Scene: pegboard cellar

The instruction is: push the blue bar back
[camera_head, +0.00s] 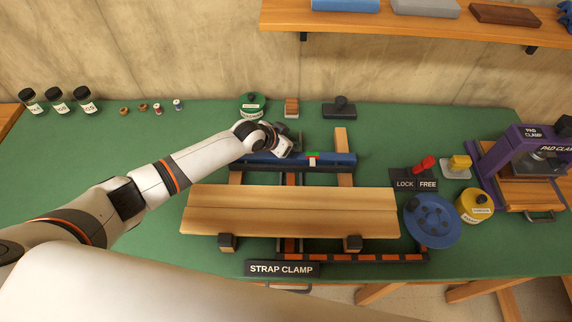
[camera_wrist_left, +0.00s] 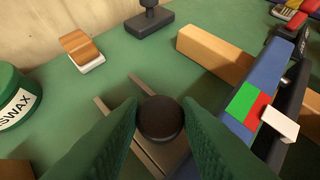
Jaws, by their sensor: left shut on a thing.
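The blue bar (camera_head: 335,161) lies across the wooden rails of the strap clamp, behind the wide planks (camera_head: 300,212). It also shows in the left wrist view (camera_wrist_left: 268,75), with a green and red indicator (camera_wrist_left: 245,104) and a white pointer (camera_wrist_left: 281,125). My left gripper (camera_head: 287,143) is at the bar's back side, left of the indicator. In the left wrist view its green fingers (camera_wrist_left: 160,108) are shut on a round black knob (camera_wrist_left: 160,121) above two grey rails. Whether the knob joins the bar is hidden. My right gripper is in neither view.
A beeswax tin (camera_head: 252,103), a small wooden block (camera_head: 292,107) and a black-handled tool (camera_head: 340,107) stand behind the bar. To the right are the LOCK/FREE switch (camera_head: 415,180), a blue disc (camera_head: 432,221) and a purple pad clamp (camera_head: 500,150). The bench's left part is mostly clear.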

